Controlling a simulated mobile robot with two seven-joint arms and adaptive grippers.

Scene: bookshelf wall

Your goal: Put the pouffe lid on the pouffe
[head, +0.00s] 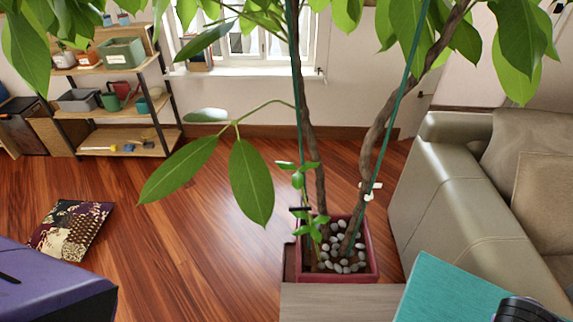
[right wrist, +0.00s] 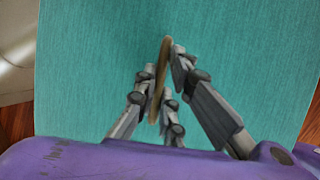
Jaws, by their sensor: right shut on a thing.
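The pouffe lid is a flat teal panel (head: 455,290) at the bottom right of the head view, cut off by the frame. It fills most of the right wrist view (right wrist: 90,70). A tan strap or loop (right wrist: 160,78) stands out from its middle. My right gripper (right wrist: 164,75) is shut on this strap, with its fingers on both sides. A dark part of my right arm shows over the lid's corner in the head view. I cannot make out the pouffe itself in either view. My left gripper is not in view.
A potted plant (head: 340,262) in a red square pot stands ahead, next to a pale wooden surface (head: 335,302). A grey-beige sofa (head: 445,210) is at the right. A patterned cushion (head: 72,228) lies on the left floor. A shelf (head: 125,140) stands behind. Wooden floor (head: 190,250) is clear between.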

